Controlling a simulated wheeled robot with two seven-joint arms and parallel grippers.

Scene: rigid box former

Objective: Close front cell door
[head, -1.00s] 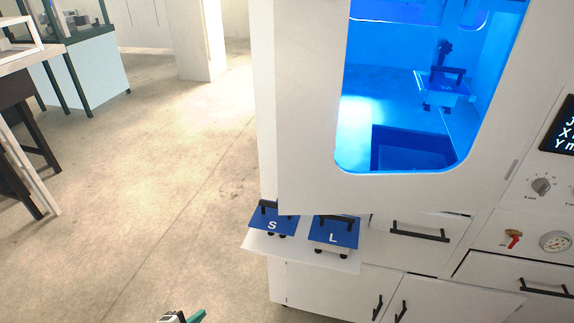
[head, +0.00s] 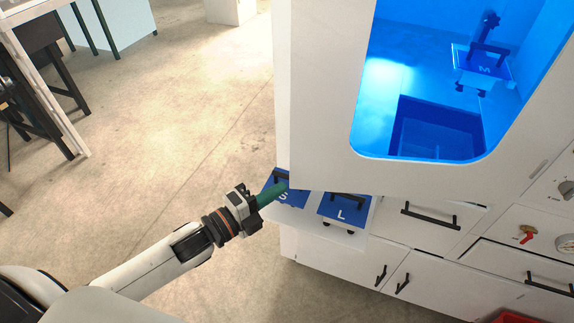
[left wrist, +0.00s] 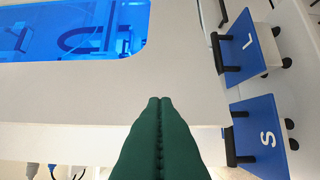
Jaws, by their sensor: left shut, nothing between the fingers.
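The front cell door (head: 330,172) is a large white panel with a rounded window, through which the blue-lit cell shows. In the left wrist view the white panel (left wrist: 85,108) fills the middle, with the window's edge above. My left gripper (head: 284,187) has green fingers pressed together and empty. Its tips are at the panel's lower left corner, over the blue S plate. In the left wrist view the shut fingertips (left wrist: 160,99) point at the white panel; I cannot tell whether they touch it. My right gripper is not in view.
A shelf below the panel holds a blue S plate (head: 292,199) and a blue L plate (head: 344,210) with black handles. A blue M plate (head: 484,67) is inside the cell. Drawers with black handles (head: 430,215) lie below.

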